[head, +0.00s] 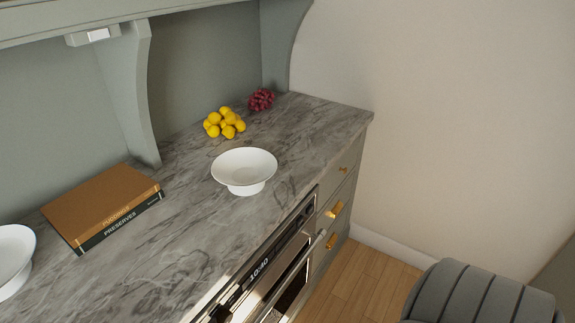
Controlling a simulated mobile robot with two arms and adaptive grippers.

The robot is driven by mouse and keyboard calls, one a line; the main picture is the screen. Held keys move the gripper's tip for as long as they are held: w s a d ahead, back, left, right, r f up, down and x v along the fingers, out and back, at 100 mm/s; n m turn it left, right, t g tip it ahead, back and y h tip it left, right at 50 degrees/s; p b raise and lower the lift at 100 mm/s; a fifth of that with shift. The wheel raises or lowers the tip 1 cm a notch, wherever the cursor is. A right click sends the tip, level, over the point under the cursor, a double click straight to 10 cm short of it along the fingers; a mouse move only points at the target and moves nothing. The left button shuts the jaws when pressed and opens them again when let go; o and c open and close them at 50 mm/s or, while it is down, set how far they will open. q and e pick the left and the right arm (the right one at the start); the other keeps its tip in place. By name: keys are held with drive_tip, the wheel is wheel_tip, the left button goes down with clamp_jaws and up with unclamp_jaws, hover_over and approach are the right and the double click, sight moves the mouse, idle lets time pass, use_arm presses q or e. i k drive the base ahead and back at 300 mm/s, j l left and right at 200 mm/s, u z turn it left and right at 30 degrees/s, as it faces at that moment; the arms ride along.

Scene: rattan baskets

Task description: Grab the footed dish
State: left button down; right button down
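A white footed dish (244,168) stands upright on the grey marble counter, near the middle of the head view. It has a wide flared bowl on a short narrower foot, and it looks empty. A second white dish (14,258) is cut off by the left edge of the view; its lower part is only partly seen, so I cannot tell whether it has the same foot. Neither of my grippers shows in the head view.
The counter (176,215) holds two stacked books (104,204) at left, yellow fruit (225,123) and red grapes (262,99) behind the dish. An oven (290,275) and drawers lie below. A grey upholstered seat (480,295) stands at lower right.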

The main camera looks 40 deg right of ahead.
sight(246, 171)
drive_tip(key=z, duration=1.1)
